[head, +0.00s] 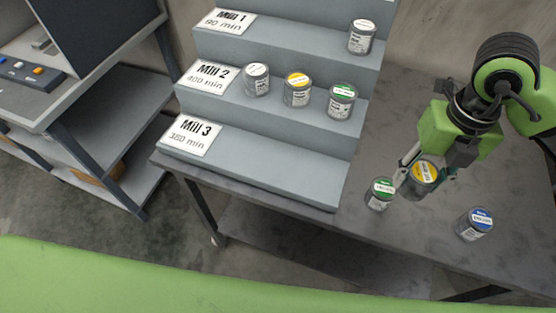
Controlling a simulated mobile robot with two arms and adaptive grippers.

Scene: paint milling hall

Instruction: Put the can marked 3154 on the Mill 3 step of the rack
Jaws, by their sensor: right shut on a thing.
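The stepped grey rack (262,174) stands on the table. Its lowest step, labelled Mill 3 (192,135) with "360 min", is empty. My right gripper (426,183) is shut on a grey can with a yellow lid (424,174), to the right of the rack and between two other cans. I cannot tell whether this can touches the table. A green-lidded can (380,193) stands just left of it, and a blue-lidded can (475,224) stands to the right. The lid numbers are too small to read, so I cannot tell which can is marked 3154. My left gripper is out of view.
The Mill 2 step (221,98) holds a white-lidded (257,80), a yellow-lidded (297,89) and a green-lidded can (341,101). One can (361,37) stands on the Mill 1 step (290,47). A shelved bench (122,122) stands at left. The table (405,120) is bare behind the gripper.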

